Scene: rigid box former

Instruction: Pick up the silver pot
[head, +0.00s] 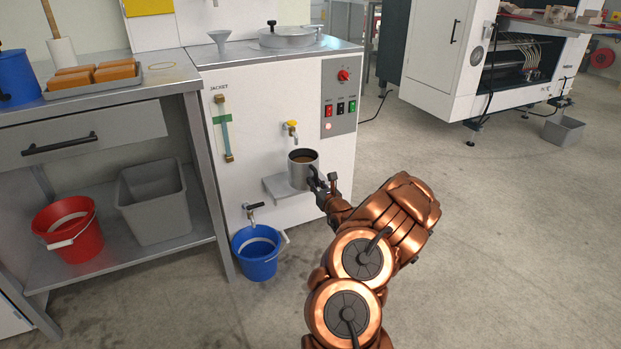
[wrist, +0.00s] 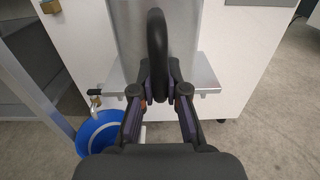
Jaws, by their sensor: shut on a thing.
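The silver pot (head: 302,164) stands upright on a small metal shelf (head: 283,188) on the front of the white machine, below a tap with a yellow handle (head: 291,126). It holds something brown. My gripper (head: 316,182) is at the pot's near right side. In the wrist view, my gripper (wrist: 159,95) has its fingers on either side of the pot's dark upright handle (wrist: 157,50) and is shut on it. The pot's silver wall (wrist: 128,35) shows behind the handle. I cannot tell any gap between pot and shelf.
A blue bucket (head: 257,254) stands on the floor below a lower tap (head: 254,210). Left is a metal bench with a drawer (head: 80,135), a red bucket (head: 68,228) and a grey bin (head: 155,203) beneath.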

